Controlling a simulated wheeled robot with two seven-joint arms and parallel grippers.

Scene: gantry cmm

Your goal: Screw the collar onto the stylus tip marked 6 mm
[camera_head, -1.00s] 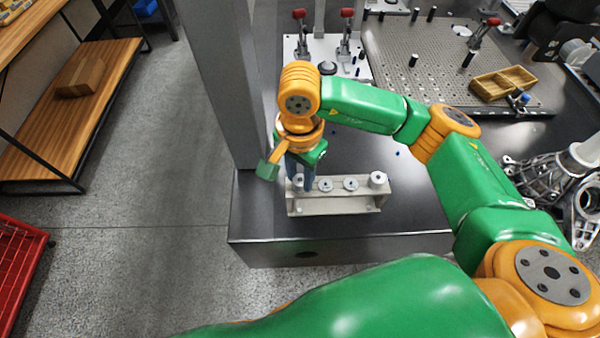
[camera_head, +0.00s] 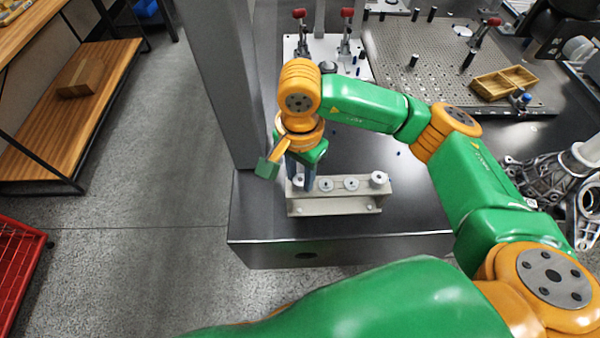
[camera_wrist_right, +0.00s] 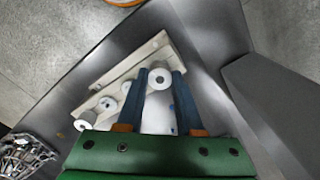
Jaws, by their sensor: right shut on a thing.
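My right gripper (camera_head: 302,178) points down at the left end of a pale rack (camera_head: 335,204) on the dark table. In the right wrist view, the blue-grey fingers of this gripper (camera_wrist_right: 166,92) are shut on a white round part with a centre hole, apparently the collar (camera_wrist_right: 160,79). Whether it sits on a stylus tip below is hidden. Other white round pieces stand in a row along the rack, including a middle one (camera_head: 351,183) and a taller one at the right end (camera_head: 378,179). No 6 mm mark is legible. My left gripper is out of view.
A grey upright column (camera_head: 215,80) stands just left of the right gripper. A perforated plate (camera_head: 440,70) with a wooden tray (camera_head: 503,83) and red-handled clamps lies at the back. Metal castings (camera_head: 545,170) sit at the right. The table in front of the plate is mostly clear.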

